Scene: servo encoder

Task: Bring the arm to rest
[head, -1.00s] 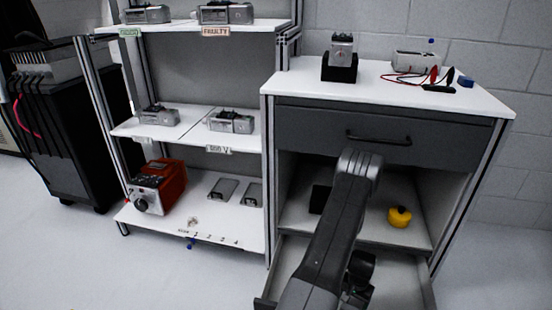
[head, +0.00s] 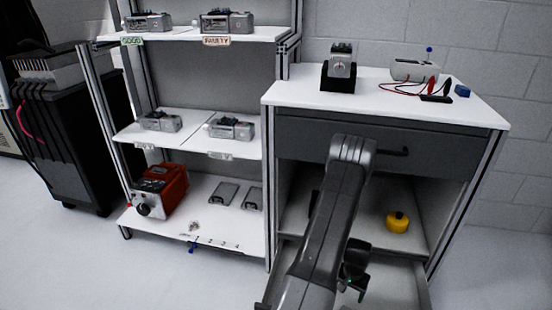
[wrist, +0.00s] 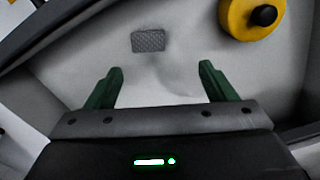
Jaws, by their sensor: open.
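My arm (head: 328,215) reaches up in front of the cabinet in the head view, its elbow near the closed upper drawer and covering part of the handle. My gripper (head: 358,290) hangs low over the pulled-out lower drawer (head: 405,285). In the wrist view my gripper (wrist: 160,85) shows two green fingers spread wide apart with nothing between them. Below them lies a light surface with a small dark textured patch (wrist: 148,40). A yellow round thing with a black knob (wrist: 247,15) is at the upper right, apart from the fingers.
The yellow thing sits on the open cabinet shelf (head: 397,222). On the cabinet top (head: 300,92) stand a servo in a black holder (head: 340,70) and a meter with leads (head: 415,70). A rack (head: 200,140) at left holds several servos and a red device (head: 160,190).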

